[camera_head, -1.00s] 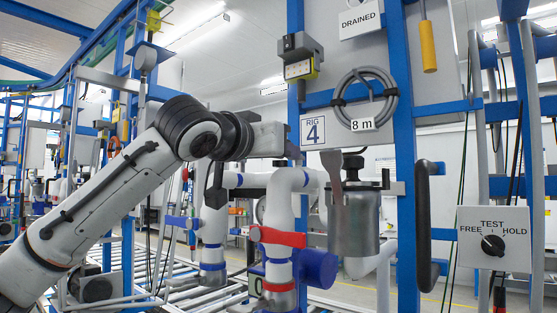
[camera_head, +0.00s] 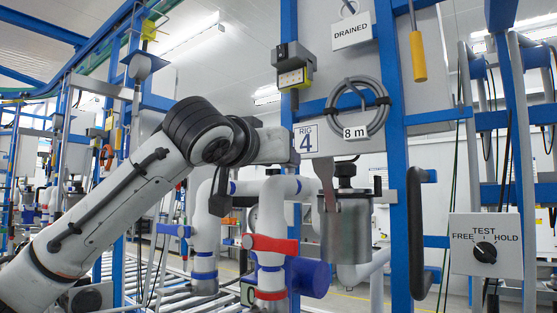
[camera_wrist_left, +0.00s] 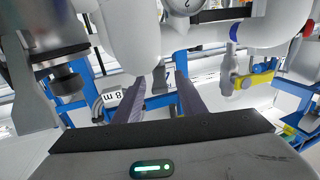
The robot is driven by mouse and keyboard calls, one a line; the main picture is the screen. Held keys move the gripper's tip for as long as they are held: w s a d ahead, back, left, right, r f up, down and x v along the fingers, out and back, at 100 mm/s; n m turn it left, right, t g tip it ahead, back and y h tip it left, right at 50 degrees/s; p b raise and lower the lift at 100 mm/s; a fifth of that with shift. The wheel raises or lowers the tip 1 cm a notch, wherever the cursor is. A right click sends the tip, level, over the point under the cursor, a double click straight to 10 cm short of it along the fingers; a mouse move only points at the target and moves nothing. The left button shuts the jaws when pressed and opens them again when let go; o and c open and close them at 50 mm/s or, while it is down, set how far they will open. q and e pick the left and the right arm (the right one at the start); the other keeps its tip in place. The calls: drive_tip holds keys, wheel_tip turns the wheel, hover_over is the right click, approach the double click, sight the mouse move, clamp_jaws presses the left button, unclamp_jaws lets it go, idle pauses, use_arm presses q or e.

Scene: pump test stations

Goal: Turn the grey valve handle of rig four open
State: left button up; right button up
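The grey handle (camera_head: 325,176), a flat paddle, hangs down in front of a grey metal pot (camera_head: 346,228), just right of and below the RIG 4 sign (camera_head: 305,138). A similar grey paddle (camera_wrist_left: 28,100) shows at the left edge of the left wrist view. My left arm reaches in from the left toward the sign; its fingertips are not clear in the head view. In the left wrist view my left gripper (camera_wrist_left: 160,92) has its two fingers apart, nothing visibly held between them. The paddle lies left of the fingers, apart from them. My right gripper is not in view.
A red handle (camera_head: 270,243) sits on the white pipe below my left arm, with a blue cylinder (camera_head: 307,277) beside it. A coiled grey hose (camera_head: 380,103) hangs above the pot. A black grab bar (camera_head: 417,235) and a TEST switch box (camera_head: 486,245) stand to the right.

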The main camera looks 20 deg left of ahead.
use_arm(q)
drive_tip(key=s+b, duration=0.2)
drive_tip(key=s, duration=0.8)
drive_tip(key=shift+a+b, duration=0.3)
drive_tip(key=shift+a, duration=0.1)
